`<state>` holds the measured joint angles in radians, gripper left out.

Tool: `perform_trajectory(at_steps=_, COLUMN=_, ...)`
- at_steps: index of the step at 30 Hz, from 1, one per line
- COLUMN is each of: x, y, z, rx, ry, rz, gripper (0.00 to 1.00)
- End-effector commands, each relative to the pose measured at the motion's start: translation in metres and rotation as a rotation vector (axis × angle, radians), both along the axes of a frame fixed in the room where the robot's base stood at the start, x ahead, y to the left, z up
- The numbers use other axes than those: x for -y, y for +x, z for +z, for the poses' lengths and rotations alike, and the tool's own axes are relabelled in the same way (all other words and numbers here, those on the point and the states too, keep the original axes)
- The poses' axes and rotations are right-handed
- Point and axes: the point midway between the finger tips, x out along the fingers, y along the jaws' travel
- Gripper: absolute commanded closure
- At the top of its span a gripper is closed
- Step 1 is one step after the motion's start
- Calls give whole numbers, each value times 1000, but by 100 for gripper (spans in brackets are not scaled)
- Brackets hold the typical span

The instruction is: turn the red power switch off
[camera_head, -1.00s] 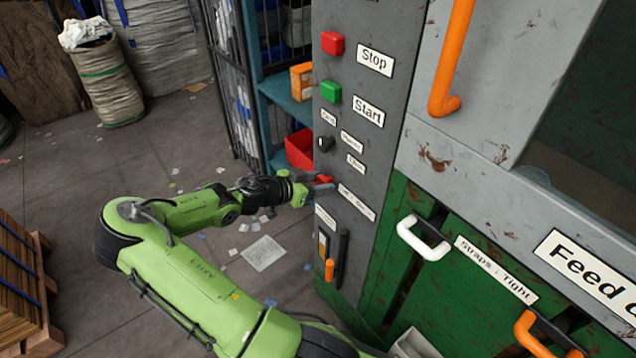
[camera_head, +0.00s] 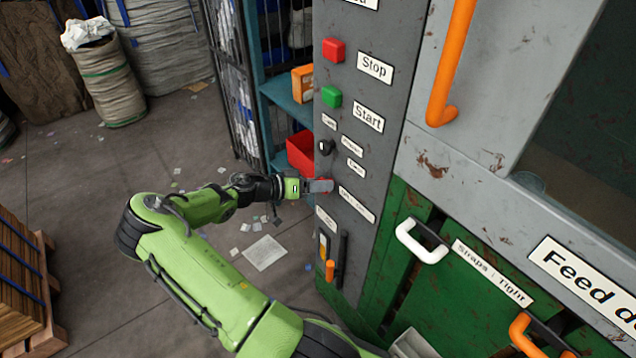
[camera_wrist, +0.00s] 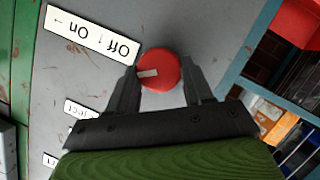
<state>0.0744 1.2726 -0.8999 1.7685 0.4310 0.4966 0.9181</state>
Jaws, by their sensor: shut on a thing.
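The red power switch (camera_wrist: 162,63) is a round knob with a short white mark, on a grey panel in the wrist view. The mark reaches from near its centre to its left edge, toward an upside-down label (camera_wrist: 92,34) reading "Off" and "On" with arrows. My gripper (camera_wrist: 163,82) is shut on the switch, one dark finger on each side. In the head view my gripper (camera_head: 320,186) is at the panel's left edge and hides most of the switch, leaving a little red.
Above the gripper on the grey panel (camera_head: 375,120) are a red Stop button (camera_head: 333,50), a green Start button (camera_head: 331,96) and a black selector (camera_head: 325,147). Below is an orange-tipped lever (camera_head: 331,270). A white handle (camera_head: 422,241) sticks out at right.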

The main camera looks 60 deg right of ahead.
Motion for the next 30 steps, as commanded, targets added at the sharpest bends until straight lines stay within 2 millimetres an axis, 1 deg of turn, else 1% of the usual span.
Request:
perform_trajectory(at_steps=18, x=2, y=4, z=-6, rx=-520, ry=263, rz=2, gripper=80)
perform_trajectory(at_steps=24, x=2, y=5, z=-7, rx=-668, ry=337, rz=2, gripper=80)
perform_trajectory(at_steps=30, x=2, y=5, z=-9, rx=-781, ry=397, rz=2, gripper=80)
